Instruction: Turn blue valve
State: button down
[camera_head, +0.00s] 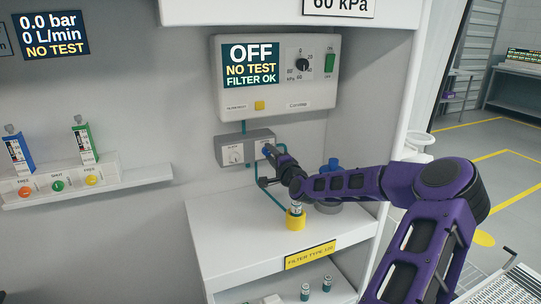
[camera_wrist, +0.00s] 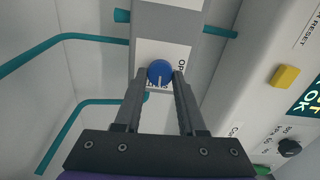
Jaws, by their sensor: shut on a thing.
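The blue valve (camera_wrist: 160,72) is a round blue knob with a pale pointer line, set on a grey block with a white label plate. In the wrist view it sits between the tips of my gripper (camera_wrist: 160,80), which is shut on it. Lettering on the label is partly covered by the knob and fingers.
The control box (camera_head: 274,96) above reads OFF, NO TEST, FILTER OK. Teal pipes (camera_wrist: 75,37) run beside the valve block. A yellow-based filter (camera_head: 295,218) and a blue-topped item (camera_head: 331,166) stand on the shelf below, close to my arm. The shelf's left part is clear.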

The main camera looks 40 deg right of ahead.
jog(key=shift+m, duration=0.3)
jog(key=c, duration=0.5)
grip_release()
jog(key=v, duration=1.7)
jog(key=shift+s+p, duration=0.25)
jog(key=shift+p, duration=0.05)
